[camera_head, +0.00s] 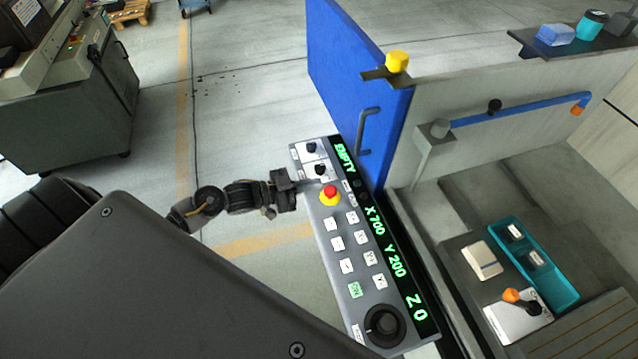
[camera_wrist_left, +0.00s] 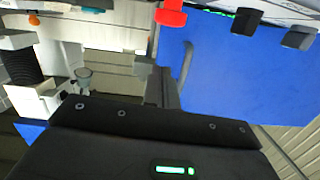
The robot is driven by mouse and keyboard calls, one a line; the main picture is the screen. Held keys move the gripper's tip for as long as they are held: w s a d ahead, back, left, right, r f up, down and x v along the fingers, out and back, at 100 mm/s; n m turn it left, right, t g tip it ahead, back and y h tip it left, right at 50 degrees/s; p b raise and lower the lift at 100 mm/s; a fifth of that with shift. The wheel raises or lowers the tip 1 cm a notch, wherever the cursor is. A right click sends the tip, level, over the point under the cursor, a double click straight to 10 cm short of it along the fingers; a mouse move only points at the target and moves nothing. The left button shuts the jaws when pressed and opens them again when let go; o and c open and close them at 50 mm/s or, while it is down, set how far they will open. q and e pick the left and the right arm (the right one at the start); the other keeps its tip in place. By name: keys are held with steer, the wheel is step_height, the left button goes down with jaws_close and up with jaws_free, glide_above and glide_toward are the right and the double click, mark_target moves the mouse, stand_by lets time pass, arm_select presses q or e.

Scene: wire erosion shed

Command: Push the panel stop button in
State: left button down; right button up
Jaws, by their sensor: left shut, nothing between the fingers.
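The panel stop button (camera_head: 330,192) is a red cap on a yellow collar on the grey control panel (camera_head: 327,222). In the left wrist view the red stop button (camera_wrist_left: 171,12) shows at the top edge, cut off by the frame. My left gripper (camera_head: 297,183) is shut and empty, just left of the button at the panel's edge. In the left wrist view its closed fingers (camera_wrist_left: 161,88) point up towards the button, with a visible gap. My right gripper is in neither view.
Two black knobs (camera_head: 316,158) sit beyond the button. White keys, a green key (camera_head: 355,290) and a large dial (camera_head: 384,325) lie nearer. A blue door (camera_head: 358,70) with a handle stands behind the panel. Open floor (camera_head: 255,110) lies to the left.

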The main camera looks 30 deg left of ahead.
arm_select(q)
steer(key=b+v, duration=0.1)
steer(key=v, duration=0.6)
steer(key=shift+s+a+b, duration=0.15)
steer(key=shift+a+b, duration=0.1)
steer(key=shift+b, duration=0.05)
